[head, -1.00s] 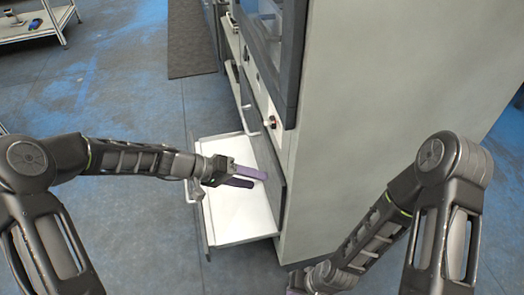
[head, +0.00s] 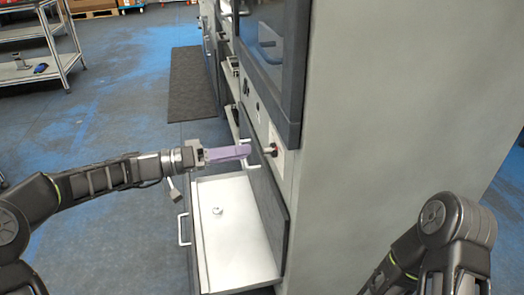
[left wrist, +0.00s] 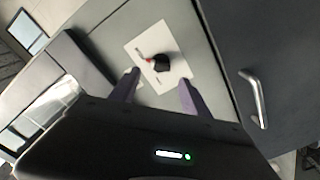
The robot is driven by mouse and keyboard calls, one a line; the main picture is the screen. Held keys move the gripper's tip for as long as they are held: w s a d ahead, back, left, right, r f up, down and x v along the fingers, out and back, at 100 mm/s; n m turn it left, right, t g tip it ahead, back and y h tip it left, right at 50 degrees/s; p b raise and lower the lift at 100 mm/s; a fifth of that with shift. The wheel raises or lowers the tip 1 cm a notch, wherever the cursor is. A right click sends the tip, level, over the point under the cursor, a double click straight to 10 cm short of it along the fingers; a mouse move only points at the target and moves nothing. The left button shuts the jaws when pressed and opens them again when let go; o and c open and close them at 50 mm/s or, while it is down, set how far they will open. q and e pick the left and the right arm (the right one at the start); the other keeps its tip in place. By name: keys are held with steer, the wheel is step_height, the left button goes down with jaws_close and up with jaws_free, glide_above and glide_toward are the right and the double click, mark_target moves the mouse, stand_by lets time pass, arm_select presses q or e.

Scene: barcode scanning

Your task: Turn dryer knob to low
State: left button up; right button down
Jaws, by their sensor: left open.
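The dryer knob (head: 270,150) is a small dark knob with a red mark on a white plate, on the front of the tall grey cabinet. In the left wrist view the knob (left wrist: 161,63) sits on its white plate (left wrist: 180,72), a little beyond and between the fingertips. The lettering on the plate is too small to read. My left gripper (head: 248,151) has purple fingers and points at the knob from the left. It is open and empty, with the fingers apart in the left wrist view (left wrist: 158,85). My right gripper is out of view; only my right arm shows.
An open white drawer (head: 238,262) with a small round item (head: 217,210) inside stands below my left gripper. A dark door with a handle (left wrist: 257,98) is beside the plate. A metal shelf (head: 40,70) stands far left.

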mark_target(263, 150)
arm_select(q)
steer(key=b+x, duration=0.1)
steer(key=x, duration=0.5)
steer(key=shift+d, duration=0.1)
steer(key=shift+c, duration=0.2)
jaws_close()
